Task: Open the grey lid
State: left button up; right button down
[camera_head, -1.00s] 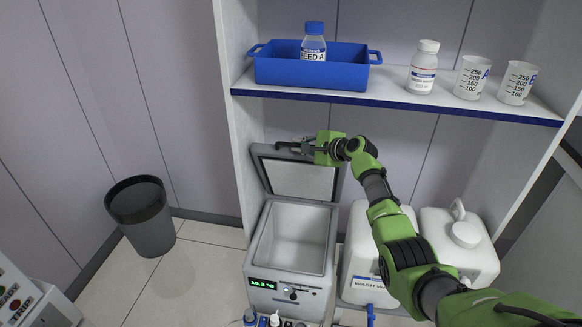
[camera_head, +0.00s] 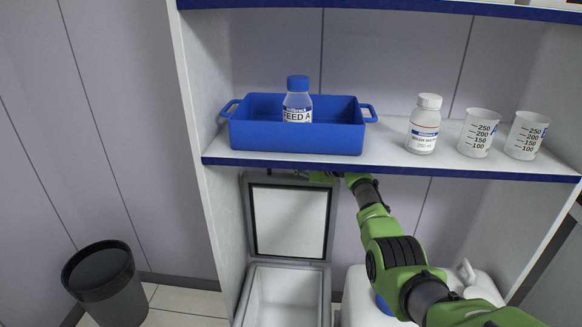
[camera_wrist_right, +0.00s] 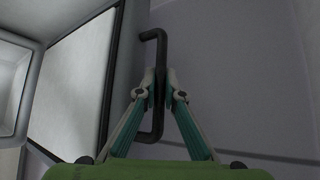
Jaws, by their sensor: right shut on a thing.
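The grey lid (camera_head: 292,222) stands raised, about upright, at the back of the open grey box (camera_head: 283,296), its pale inner panel facing me. The lid also shows at the left in the right wrist view (camera_wrist_right: 72,90). My right gripper (camera_wrist_right: 161,88) is shut on the lid's black handle (camera_wrist_right: 160,45), with one finger on each side of the bar. In the head view the right gripper (camera_head: 322,177) is at the lid's top right corner, mostly hidden under the shelf edge. My left gripper is not in view.
A shelf (camera_head: 400,168) crosses just above the lid, holding a blue tray (camera_head: 295,140) with a Feed A bottle (camera_head: 298,98), a white bottle (camera_head: 424,124) and two beakers (camera_head: 478,132). A dark bin (camera_head: 105,285) stands left. White canisters (camera_head: 480,285) stand right of the box.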

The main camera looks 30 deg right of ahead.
jog(key=shift+f, duration=0.1)
jog(key=c, duration=2.4)
grip_release()
jog(key=shift+v, duration=0.8)
jog(key=s+d, duration=0.1)
jog(key=s, duration=0.3)
jog(key=s+d, duration=0.1)
jog(key=s, duration=0.3)
jog(key=s+d, duration=0.1)
jog(key=s, duration=0.3)
jog(key=shift+s+d+r, duration=0.35)
jog(key=shift+s, duration=0.05)
